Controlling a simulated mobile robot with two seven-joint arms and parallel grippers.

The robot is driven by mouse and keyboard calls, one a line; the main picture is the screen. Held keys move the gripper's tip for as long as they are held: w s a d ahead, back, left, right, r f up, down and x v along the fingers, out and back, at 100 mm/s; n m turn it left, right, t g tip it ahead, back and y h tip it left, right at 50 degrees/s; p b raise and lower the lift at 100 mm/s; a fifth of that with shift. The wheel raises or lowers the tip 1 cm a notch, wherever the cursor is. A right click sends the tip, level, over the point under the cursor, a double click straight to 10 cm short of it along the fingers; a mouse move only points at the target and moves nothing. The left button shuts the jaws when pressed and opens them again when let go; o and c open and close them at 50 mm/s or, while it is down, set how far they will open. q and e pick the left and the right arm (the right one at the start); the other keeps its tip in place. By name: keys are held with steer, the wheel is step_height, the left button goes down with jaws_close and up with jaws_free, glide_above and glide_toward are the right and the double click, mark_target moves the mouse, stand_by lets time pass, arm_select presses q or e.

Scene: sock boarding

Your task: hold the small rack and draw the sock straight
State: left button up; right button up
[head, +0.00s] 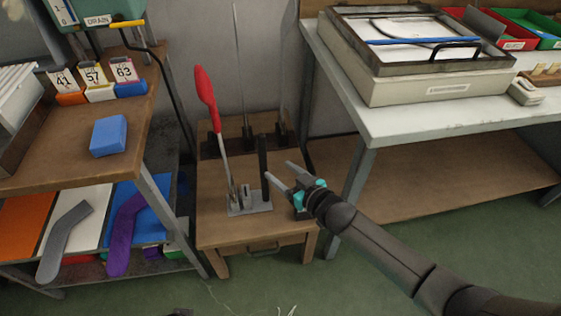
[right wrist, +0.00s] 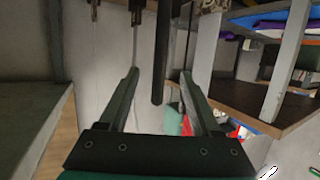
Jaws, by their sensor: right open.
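A small rack with a grey base plate (head: 258,207) stands on the small wooden table. A red-handled tool (head: 205,88) stands upright in it, and a dark upright post (head: 263,158) rises beside the tool. My right gripper (head: 278,170) is open just right of the post. In the right wrist view the dark post (right wrist: 161,45) shows between the spread fingers, with no clear contact. A grey sock shape (head: 64,240) and a purple one (head: 126,235) hang over the lower left shelf. I cannot tell which sock is meant. My left gripper is not in view.
Thin upright rods in dark bases (head: 248,137) stand at the back of the wooden table (head: 240,235). A white-topped bench (head: 420,118) with a framed case is at the right. A shelf unit (head: 60,155) with a blue block (head: 108,136) is at the left.

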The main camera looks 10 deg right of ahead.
mark_target(265, 151)
steer(key=shift+n+t+y, duration=0.3)
steer(key=shift+n+y, duration=0.1)
steer(key=shift+y, duration=0.3)
steer(key=shift+w+a+r, duration=0.1)
steer(key=shift+w+a, duration=0.55)
steer(key=shift+w, duration=0.75)
steer(key=shift+w+a+r, duration=0.15)
steer(key=shift+w+a, duration=0.55)
steer(key=shift+w, duration=0.7)
steer(key=shift+w+a+r, duration=0.1)
steer(key=shift+w+a, duration=0.55)
steer(key=shift+w, duration=0.75)
jaws_close()
